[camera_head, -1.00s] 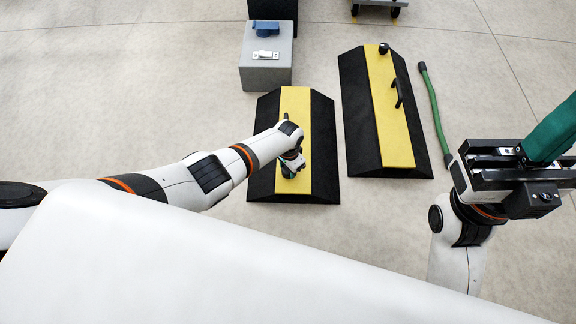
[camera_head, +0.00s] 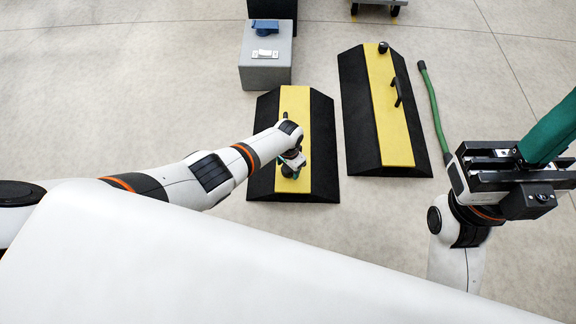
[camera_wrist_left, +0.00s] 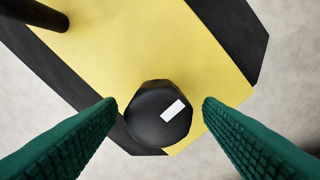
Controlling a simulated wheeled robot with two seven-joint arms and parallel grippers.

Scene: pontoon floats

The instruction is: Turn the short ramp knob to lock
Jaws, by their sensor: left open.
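The short ramp (camera_head: 295,102) is black with a yellow top and lies on the floor, left of the longer ramp. Its round black knob (camera_wrist_left: 160,118) shows in the left wrist view near one end of the yellow strip, with a white slanted mark on top. My left gripper (camera_head: 288,171) is over the ramp's near end. In the left wrist view its green fingers (camera_wrist_left: 159,104) are open on either side of the knob, with a gap on both sides. In the head view my gripper hides the knob. My right gripper (camera_head: 522,168) is at the right edge, its green finger partly cut off.
The longer ramp (camera_head: 381,100) has a black knob (camera_head: 383,47) and a handle (camera_head: 397,91). A green hose-like strip (camera_head: 433,105) lies beside it. A grey block (camera_head: 265,65) with blue and white items stands behind the short ramp. Grey floor lies clear at left.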

